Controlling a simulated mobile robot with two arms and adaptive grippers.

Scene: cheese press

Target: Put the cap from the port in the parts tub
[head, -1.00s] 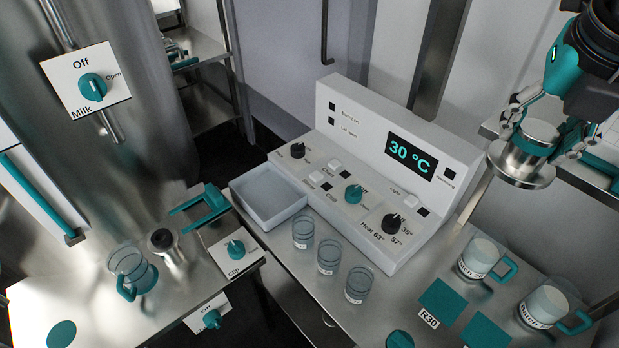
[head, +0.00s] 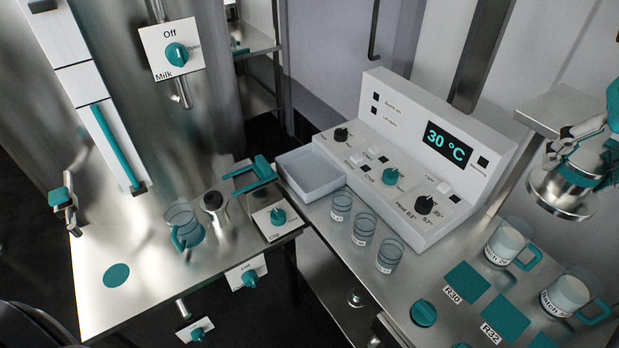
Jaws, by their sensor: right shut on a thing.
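My right gripper (head: 582,165) is at the right edge, partly cut off by the frame. It is shut on a round, shiny metal piece with a wide flange (head: 562,196), which looks like the cap, and holds it in the air above the right bench. A shallow, pale grey open tub (head: 311,190), which looks like the parts tub, stands left of the white control console. It appears empty and lies well to the left of the gripper.
The console (head: 440,150) reads 30 °C. Several clear beakers (head: 364,229) stand in front of it. Two labelled mugs (head: 503,246) stand below the held piece.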

